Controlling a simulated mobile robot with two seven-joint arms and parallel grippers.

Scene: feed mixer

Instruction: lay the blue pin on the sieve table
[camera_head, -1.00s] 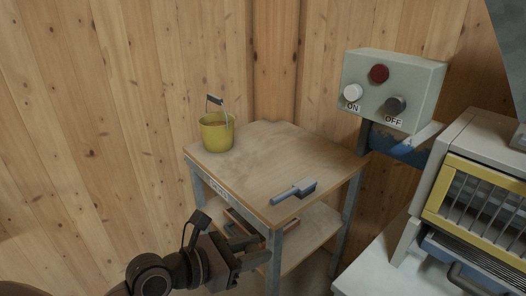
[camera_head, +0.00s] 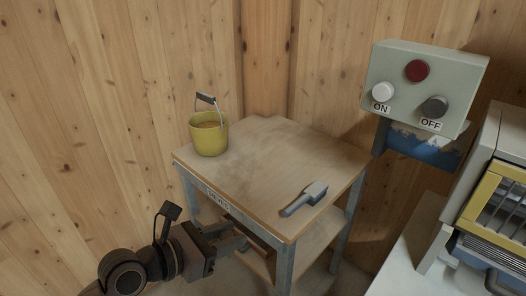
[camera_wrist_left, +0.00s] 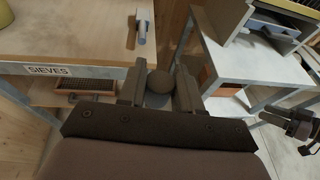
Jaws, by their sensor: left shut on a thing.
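The sieve table (camera_head: 262,160) is a wooden-topped table on grey legs. Its front edge label reads SIEVES in the left wrist view (camera_wrist_left: 48,71). My left gripper (camera_head: 234,243) is low in front of the table's front edge, below the top. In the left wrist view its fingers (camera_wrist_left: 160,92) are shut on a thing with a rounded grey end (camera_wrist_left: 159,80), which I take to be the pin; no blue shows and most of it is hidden. My right gripper (camera_wrist_left: 274,119) seems to show at the right of the wrist view, its jaws unclear.
A yellow bucket (camera_head: 210,139) stands at the table's back left. A blue-grey scoop or brush (camera_head: 304,198) lies near the front right edge. The middle of the top is clear. A control box (camera_head: 424,88) and a machine (camera_head: 499,205) are at right.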

